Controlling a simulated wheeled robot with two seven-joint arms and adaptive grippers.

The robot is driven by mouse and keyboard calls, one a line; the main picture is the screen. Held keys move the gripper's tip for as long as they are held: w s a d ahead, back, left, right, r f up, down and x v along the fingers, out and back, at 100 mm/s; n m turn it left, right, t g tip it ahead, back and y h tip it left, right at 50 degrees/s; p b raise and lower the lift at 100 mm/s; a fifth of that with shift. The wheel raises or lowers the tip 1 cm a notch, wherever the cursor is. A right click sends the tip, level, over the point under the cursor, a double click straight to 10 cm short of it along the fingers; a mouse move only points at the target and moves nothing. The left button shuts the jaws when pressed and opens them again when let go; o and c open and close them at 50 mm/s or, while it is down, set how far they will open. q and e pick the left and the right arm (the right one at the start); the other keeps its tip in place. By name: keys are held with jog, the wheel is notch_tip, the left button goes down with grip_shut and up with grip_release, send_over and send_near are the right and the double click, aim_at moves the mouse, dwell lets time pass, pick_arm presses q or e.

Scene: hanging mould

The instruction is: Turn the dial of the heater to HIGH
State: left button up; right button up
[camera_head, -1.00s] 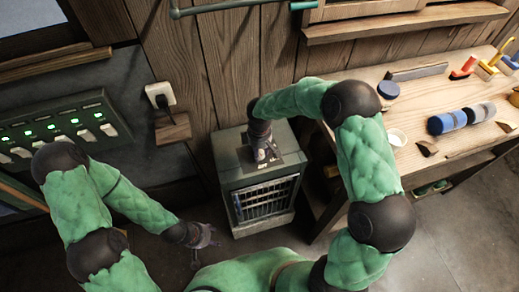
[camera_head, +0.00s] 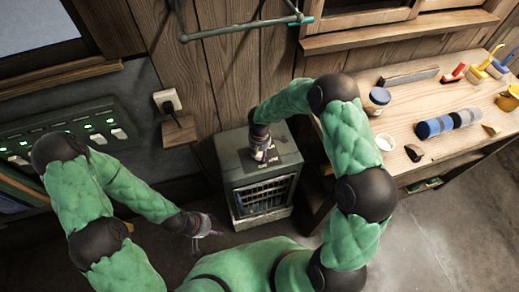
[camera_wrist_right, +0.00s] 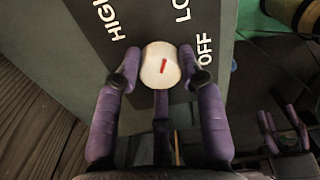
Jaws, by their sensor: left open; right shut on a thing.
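The heater (camera_head: 235,171) is a grey-green box with a barred front, standing on the floor against the wooden wall. Its dial (camera_wrist_right: 155,52) is a white round knob with a red mark on the dark label plate (camera_wrist_right: 142,22). HIGH is printed left of the dial, LOW at upper right, OFF at right. My left gripper (camera_head: 207,226) is open and empty, low beside the heater.
A workbench (camera_head: 400,165) with a jar (camera_head: 379,97), a blue-and-grey roll (camera_head: 447,123) and small tools stands at right. A switch panel (camera_head: 75,130) with green lights is at left. A socket with a plug (camera_head: 167,101) is on the wall. A pipe frame (camera_head: 240,33) hangs above.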

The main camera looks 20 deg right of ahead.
aim_at(259, 154)
jog(key=n+p, duration=0.4)
jog(key=n, duration=0.2)
jog(key=shift+s+r+n, duration=0.1)
jog(key=shift+n, duration=0.2)
jog(key=n+p, duration=0.3)
jog(key=n, duration=0.1)
jog(key=shift+n, duration=0.4)
jog(key=o, duration=1.1)
jog(key=shift+o, duration=0.2)
notch_tip(259, 154, up, 12)
jog(key=shift+f, duration=0.2)
